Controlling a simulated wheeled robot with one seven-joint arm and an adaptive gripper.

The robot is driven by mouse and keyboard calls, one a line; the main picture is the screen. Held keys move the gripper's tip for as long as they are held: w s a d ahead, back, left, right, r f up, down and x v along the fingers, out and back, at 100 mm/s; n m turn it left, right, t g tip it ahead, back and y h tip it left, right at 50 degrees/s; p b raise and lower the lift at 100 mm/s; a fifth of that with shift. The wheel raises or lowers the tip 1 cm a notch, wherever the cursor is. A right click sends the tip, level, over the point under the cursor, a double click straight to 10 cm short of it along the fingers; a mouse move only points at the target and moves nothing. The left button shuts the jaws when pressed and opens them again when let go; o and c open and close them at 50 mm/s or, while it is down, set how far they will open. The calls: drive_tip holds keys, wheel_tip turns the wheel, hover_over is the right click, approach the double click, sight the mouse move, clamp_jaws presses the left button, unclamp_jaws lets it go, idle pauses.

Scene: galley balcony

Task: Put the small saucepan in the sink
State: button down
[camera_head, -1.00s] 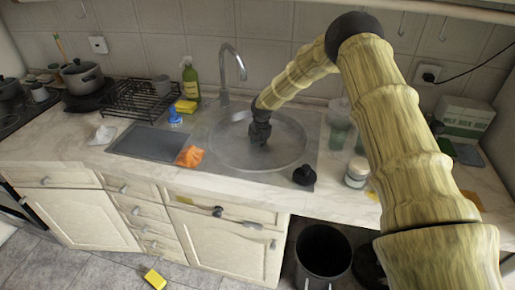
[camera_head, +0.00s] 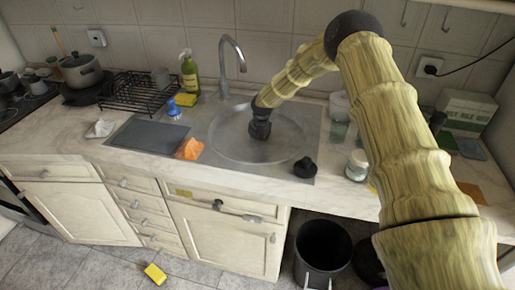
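My gripper (camera_head: 260,132) is a small dark shape over the round metal sink basin (camera_head: 285,150), near its middle-left. I cannot tell whether its fingers are open or shut, and no saucepan shows in it. A grey pot with a lid (camera_head: 82,72) stands at the back left, on a dark round plate by the hob. Part of another dark pot (camera_head: 8,82) shows at the left edge. I cannot tell which of these is the small saucepan. No pan is visible in the basin, though my gripper covers a little of it.
An orange cloth (camera_head: 189,149) and a black knob-like item (camera_head: 305,168) lie by the basin. A bin (camera_head: 323,248) and a yellow sponge (camera_head: 155,273) are on the floor.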

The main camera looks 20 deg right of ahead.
drive_tip(key=shift+f, duration=0.25)
drive_tip(key=c, duration=1.5)
unclamp_jaws()
drive_tip(key=shift+f, duration=0.1)
drive_tip(key=shift+r+p, duration=0.4)
drive_tip(key=shift+r, duration=1.15)
drive_tip(key=shift+r+p, duration=1.25)
drive_tip(key=shift+r, duration=1.4)
